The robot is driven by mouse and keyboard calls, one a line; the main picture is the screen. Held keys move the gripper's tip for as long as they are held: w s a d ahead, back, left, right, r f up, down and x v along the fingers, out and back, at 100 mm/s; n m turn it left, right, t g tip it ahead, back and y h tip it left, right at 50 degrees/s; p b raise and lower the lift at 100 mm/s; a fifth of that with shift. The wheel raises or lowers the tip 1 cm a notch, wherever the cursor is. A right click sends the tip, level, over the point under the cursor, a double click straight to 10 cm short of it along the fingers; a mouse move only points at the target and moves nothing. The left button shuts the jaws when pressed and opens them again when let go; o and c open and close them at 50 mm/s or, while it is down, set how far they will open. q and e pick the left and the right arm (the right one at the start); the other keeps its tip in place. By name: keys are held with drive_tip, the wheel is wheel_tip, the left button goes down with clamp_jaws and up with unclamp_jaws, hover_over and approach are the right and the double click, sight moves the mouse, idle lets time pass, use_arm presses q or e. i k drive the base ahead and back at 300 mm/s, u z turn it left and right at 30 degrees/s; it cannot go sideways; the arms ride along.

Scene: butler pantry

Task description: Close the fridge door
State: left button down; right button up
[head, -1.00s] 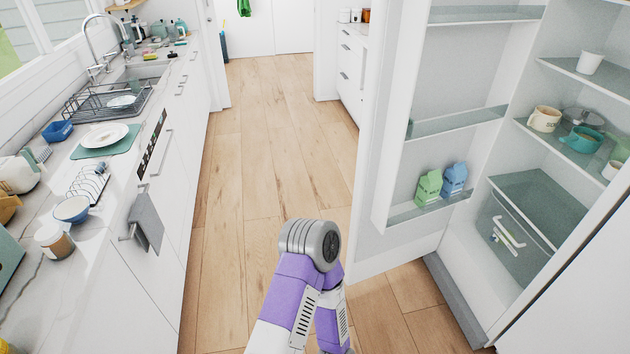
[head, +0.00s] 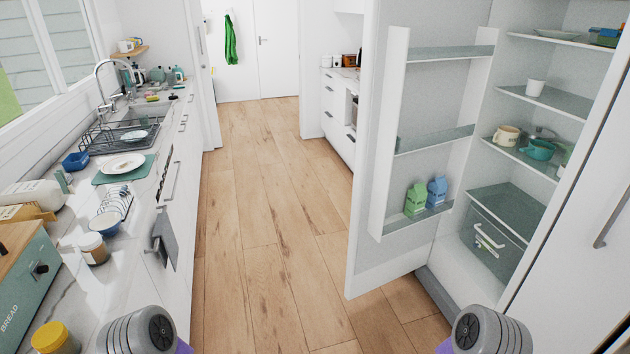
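The white fridge door (head: 368,160) stands wide open on the right, swung out over the floor, with its inner shelves facing right. Its lowest shelf holds a green carton (head: 416,199) and a blue carton (head: 437,191). The open fridge interior (head: 505,148) shows beside it, with cups and pots on glass shelves and a drawer at the bottom. Only grey and purple joints of my two arms show, at the bottom left and bottom right, apart from the door. Both of my grippers are out of view.
A counter (head: 140,205) runs along the left with dishes, a sink and a bread box (head: 28,285). Wooden floor (head: 265,220) is free down the middle. A tall white cabinet with a handle (head: 612,215) stands at the right.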

sight(427, 65)
drive_tip(key=u, duration=0.45)
drive_tip(key=i, duration=1.65)
drive_tip(key=z, duration=0.25)
